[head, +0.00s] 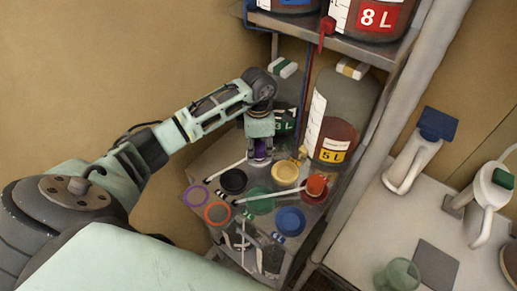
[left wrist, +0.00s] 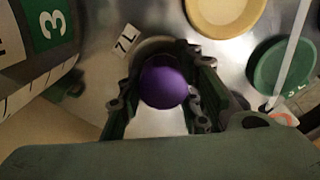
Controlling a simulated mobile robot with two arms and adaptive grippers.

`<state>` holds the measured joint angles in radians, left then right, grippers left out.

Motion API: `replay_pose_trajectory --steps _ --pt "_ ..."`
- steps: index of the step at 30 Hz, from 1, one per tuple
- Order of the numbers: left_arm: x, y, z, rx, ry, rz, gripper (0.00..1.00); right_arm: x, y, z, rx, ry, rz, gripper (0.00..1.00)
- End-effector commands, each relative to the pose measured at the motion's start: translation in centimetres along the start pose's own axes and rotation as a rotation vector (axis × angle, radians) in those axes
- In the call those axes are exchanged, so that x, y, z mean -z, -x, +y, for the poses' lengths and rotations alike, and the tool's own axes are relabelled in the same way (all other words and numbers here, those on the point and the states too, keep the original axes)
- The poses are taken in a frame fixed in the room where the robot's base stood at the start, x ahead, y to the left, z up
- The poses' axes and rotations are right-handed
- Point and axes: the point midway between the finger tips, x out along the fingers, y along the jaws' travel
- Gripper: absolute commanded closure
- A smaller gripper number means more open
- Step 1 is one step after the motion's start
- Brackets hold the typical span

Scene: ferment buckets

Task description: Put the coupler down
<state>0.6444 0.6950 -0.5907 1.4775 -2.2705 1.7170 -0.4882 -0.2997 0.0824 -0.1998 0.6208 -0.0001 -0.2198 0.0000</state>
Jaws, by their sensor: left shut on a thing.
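My left gripper (head: 260,152) points down over the metal worktop, between the bucket labelled 3 L and the lids. It is shut on a purple round-topped piece, which I take to be the coupler (left wrist: 164,82). In the left wrist view the purple top shows between the two fingers of the gripper (left wrist: 163,98). The lower part of the piece is hidden, so I cannot tell whether it touches the worktop. A small "7 L" label (left wrist: 124,41) lies beside the fingers. My right gripper is not in view.
Black (head: 232,181), yellow (head: 285,173), green (head: 260,201) and blue (head: 290,221) lids crowd the worktop. Purple (head: 197,196) and orange (head: 218,213) rings lie at left. The 5 L bucket (head: 333,140) stands right of my gripper, under a shelf holding the 8 L bucket (head: 372,17).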

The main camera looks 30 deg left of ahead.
Motion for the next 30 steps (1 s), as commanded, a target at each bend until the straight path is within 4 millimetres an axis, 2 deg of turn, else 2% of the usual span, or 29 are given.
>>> replay_pose_trajectory --steps 1,7,25,30 --pt "0.2 -1.1 -0.7 0.018 -0.002 0.013 0.65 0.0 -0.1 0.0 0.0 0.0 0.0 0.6" --pt "0.2 -1.2 -0.7 0.018 -0.002 0.014 0.49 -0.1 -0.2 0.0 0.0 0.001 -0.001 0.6" --pt "0.3 -0.8 -0.5 0.012 0.0 0.012 0.49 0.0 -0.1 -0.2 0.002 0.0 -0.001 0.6" --pt "0.2 0.3 -0.5 0.012 0.0 0.01 0.49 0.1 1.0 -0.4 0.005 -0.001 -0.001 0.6"
